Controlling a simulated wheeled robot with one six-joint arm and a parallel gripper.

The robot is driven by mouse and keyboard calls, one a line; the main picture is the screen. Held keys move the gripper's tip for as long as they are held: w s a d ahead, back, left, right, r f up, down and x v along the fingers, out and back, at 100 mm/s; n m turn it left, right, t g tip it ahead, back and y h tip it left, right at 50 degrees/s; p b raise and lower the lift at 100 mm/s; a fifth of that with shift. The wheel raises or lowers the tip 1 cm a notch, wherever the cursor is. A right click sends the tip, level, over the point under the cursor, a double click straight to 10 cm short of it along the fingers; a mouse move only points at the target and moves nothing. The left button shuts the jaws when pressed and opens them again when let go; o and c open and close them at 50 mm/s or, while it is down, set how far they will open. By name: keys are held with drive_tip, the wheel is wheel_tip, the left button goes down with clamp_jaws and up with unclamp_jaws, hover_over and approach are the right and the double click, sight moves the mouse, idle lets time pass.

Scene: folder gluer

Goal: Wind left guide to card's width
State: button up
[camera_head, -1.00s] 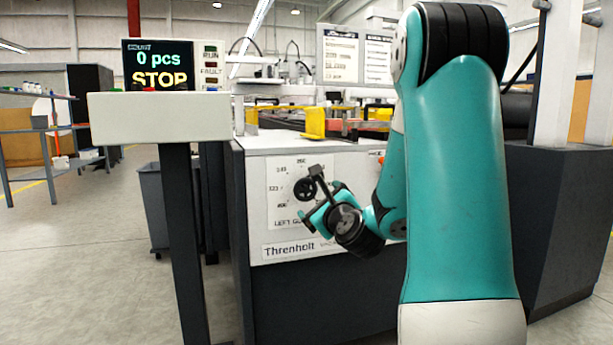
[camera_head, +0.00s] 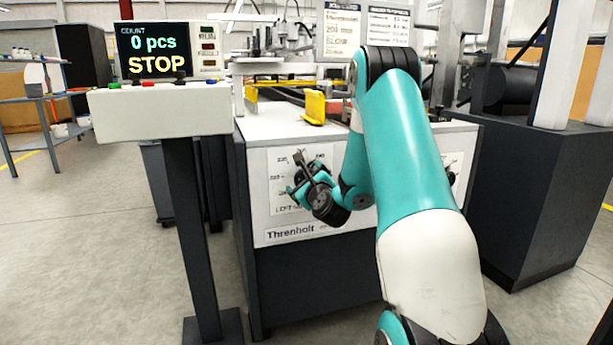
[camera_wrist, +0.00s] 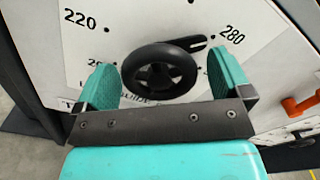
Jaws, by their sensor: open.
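The left guide's black handwheel (camera_wrist: 159,71) sits on a white dial plate (camera_wrist: 200,20) in the wrist view. A black pointer-like bar (camera_wrist: 190,42) reaches from the wheel's top toward the 280 mark. The 220 mark is at upper left; another mark is partly covered by a finger. My gripper (camera_wrist: 163,78) is open, its teal fingers on either side of the wheel with gaps showing. In the head view my gripper (camera_head: 305,188) is in front of the dial and covers most of the wheel.
A counter display (camera_head: 157,52) reads 0 pcs and STOP, above a pale control box (camera_head: 160,112) on a post left of the machine. An orange handle (camera_wrist: 302,104) is at right in the wrist view. A job sign (camera_head: 342,28) stands behind; its small text is hard to read.

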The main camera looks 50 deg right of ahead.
drive_tip(key=c, duration=0.9)
drive_tip(key=shift+n, duration=0.3)
